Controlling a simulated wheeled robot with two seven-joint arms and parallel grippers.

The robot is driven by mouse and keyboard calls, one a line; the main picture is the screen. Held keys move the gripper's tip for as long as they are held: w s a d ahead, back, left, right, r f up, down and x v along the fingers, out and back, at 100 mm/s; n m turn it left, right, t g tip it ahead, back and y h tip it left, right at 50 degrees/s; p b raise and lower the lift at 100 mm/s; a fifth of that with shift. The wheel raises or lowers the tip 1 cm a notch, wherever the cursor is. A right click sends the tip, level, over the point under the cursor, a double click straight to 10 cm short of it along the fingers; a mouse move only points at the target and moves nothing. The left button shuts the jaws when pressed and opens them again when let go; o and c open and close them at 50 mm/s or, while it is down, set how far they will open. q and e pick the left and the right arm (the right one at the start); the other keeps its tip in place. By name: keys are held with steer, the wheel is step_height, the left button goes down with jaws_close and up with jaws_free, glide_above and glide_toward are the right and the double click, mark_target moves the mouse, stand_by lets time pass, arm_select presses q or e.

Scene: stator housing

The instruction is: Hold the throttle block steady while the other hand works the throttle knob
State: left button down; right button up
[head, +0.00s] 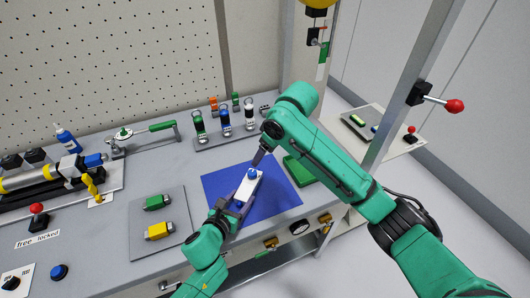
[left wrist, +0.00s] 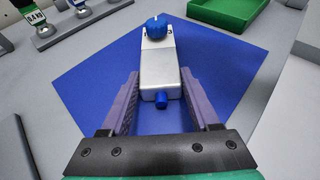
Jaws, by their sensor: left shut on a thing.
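The throttle block (head: 247,187) is a white-silver box lying on a blue mat (head: 287,199). Its round blue throttle knob (head: 253,173) is on top at the far end. The block (left wrist: 161,72) and the knob (left wrist: 157,27) also show in the left wrist view, with a blue stub on the near end. My left gripper (head: 238,205) is shut on the near part of the block, one finger along each side. My right gripper (head: 260,157) points down just above and beyond the knob. Its fingers are too small to read, and I cannot tell whether it touches.
A green tray (head: 299,169) lies at the mat's right side. A rack of coloured, labelled handles (head: 224,122) stands behind the mat. A grey board (head: 159,222) with green and yellow connectors lies to the left. A grey post (head: 400,90) rises at the right.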

arm_select(q)
steer(key=shift+c, duration=0.2)
jaws_free()
